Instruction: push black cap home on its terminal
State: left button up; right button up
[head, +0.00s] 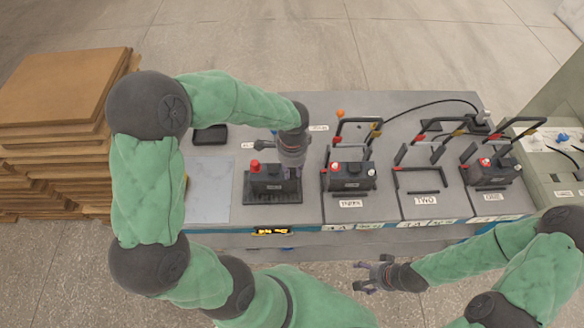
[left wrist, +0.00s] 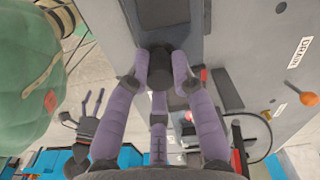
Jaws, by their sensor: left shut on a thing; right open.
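My left gripper (head: 291,166) points down over the right end of a black battery (head: 268,185) on a dark tray. In the left wrist view its purple fingers (left wrist: 162,84) close around a small dark piece, which I take to be the black cap (left wrist: 160,60). The fingers hide the terminal under it, so I cannot tell how far down the cap sits. A red cap (head: 255,166) stands on the battery's left terminal. My right gripper (head: 375,276) is open and empty, in front of the bench and apart from everything.
Another battery (head: 348,177) with red and black tops stands in the bay to the right. The bay labelled TWO (head: 418,181) is empty. A further battery (head: 490,171) sits beyond it. Upright handles and cables stand behind. Stacked brown boards (head: 62,90) lie at left.

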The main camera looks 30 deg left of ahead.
pick_arm(q)
jog(key=shift+f, duration=0.3)
dwell(0.5)
jog(key=o, duration=1.3)
jog(key=shift+o, duration=0.2)
jog(key=shift+r, duration=0.2)
jog(key=shift+r+p, duration=2.7)
jog(key=shift+r, duration=0.65)
